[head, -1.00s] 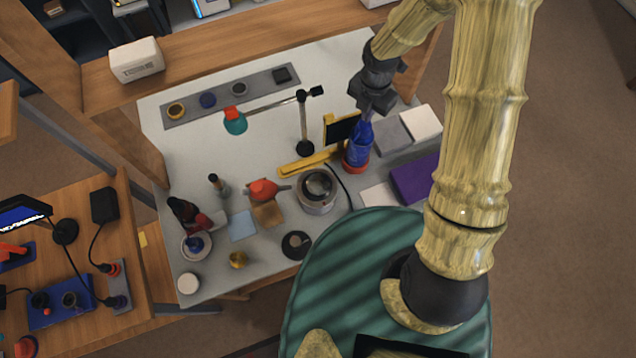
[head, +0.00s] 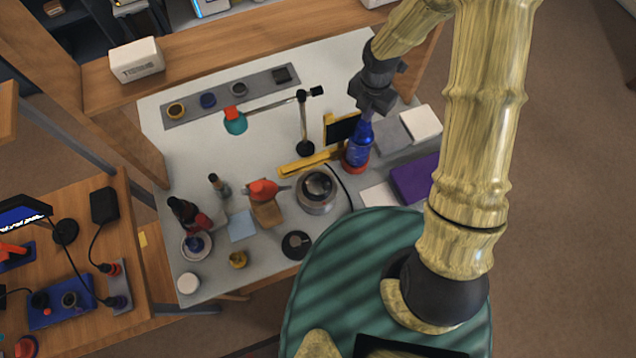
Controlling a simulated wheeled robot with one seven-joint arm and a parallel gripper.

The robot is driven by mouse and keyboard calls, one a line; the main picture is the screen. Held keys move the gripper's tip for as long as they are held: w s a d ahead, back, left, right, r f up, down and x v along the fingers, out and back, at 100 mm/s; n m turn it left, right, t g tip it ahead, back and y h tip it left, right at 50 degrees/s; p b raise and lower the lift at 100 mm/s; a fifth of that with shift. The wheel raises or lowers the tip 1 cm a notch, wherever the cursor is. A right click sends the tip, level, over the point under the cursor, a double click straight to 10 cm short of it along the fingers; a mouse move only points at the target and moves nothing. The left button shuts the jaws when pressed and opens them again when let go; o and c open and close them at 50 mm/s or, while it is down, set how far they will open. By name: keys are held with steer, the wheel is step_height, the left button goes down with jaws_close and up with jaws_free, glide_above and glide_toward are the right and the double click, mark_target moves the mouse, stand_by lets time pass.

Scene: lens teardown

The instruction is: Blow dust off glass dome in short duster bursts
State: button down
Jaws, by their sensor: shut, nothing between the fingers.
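My gripper (head: 371,104) is shut and empty, pointing down just above a blue spray bottle or can (head: 358,153) with a red base. I cannot tell whether the fingertips touch its top. A round grey metal holder (head: 317,206) stands left of the bottle, with a dark, shiny round top (head: 317,184) that may be the glass dome. Dust on it is too small to see. A red bulb (head: 262,189) with a grey nozzle lies left of the holder on a tan block (head: 267,215). I cannot tell which of the bulb and the blue bottle is the duster.
A lamp (head: 304,125) with a teal head stands behind the holder. A yellow-framed dark panel (head: 341,129) stands beside the blue bottle. Grey, white and purple blocks (head: 412,180) lie to the right. Small jars and a dark bottle (head: 183,211) crowd the left. The table's middle-left is clear.

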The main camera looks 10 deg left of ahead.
steer(key=shift+f, duration=0.1)
steer(key=shift+f+b, duration=0.8)
steer(key=shift+f, duration=0.3)
steer(key=shift+r, duration=0.1)
stand_by(0.5)
steer(key=shift+r+p, duration=1.5)
steer(key=shift+p, duration=0.05)
step_height(320, 180, up, 5)
steer(key=p, duration=0.4)
steer(key=shift+p, duration=0.3)
